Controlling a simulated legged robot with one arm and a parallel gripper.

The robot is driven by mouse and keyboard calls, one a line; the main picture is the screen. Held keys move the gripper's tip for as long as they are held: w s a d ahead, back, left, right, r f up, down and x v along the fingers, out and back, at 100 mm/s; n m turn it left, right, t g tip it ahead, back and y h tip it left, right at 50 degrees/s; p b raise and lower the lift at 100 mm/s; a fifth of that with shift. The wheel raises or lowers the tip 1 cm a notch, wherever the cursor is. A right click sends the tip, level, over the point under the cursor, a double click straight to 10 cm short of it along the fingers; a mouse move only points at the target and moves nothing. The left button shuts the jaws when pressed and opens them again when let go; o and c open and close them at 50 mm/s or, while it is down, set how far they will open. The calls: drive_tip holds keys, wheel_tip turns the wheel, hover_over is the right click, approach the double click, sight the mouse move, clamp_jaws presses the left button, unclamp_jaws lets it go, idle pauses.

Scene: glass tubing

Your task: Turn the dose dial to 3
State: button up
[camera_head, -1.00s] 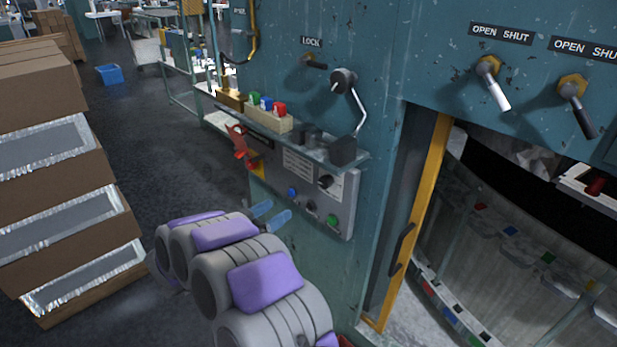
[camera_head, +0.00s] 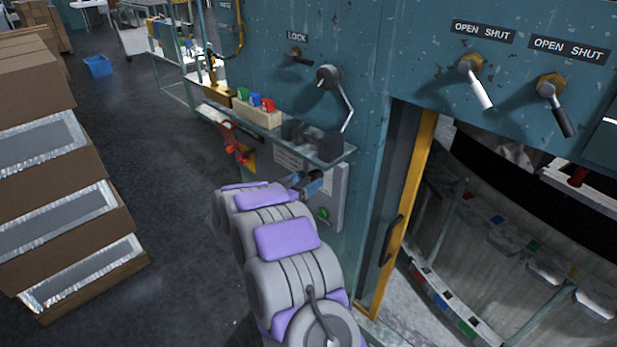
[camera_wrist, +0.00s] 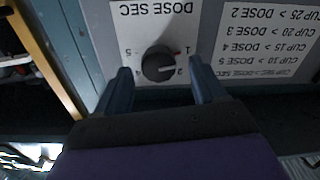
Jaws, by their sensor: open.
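The dose dial (camera_wrist: 158,64) is a round black knob on a pale plate marked DOSE SEC in the wrist view. The digits 1 and 2 show at its right and 5 at its left. My gripper (camera_wrist: 160,68) is open, with one blue finger on each side of the dial. I cannot tell whether the fingers touch it. In the head view my gripper (camera_head: 306,184) is at the grey control panel (camera_head: 339,200) and hides the dial.
A label (camera_wrist: 266,40) listing cup and dose values is right of the dial. A green button (camera_head: 323,213) is low on the panel. A yellow-edged opening (camera_head: 408,215) is to the right.

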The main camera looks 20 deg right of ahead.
drive_tip(key=shift+x, duration=1.15)
drive_tip(key=shift+s+a, duration=0.1)
drive_tip(key=shift+a, duration=0.4)
drive_tip(key=c, duration=0.3)
drive_tip(key=shift+s+d+r, duration=0.1)
drive_tip(key=shift+d, duration=0.05)
drive_tip(key=c, duration=0.5)
drive_tip(key=shift+c, duration=1.4)
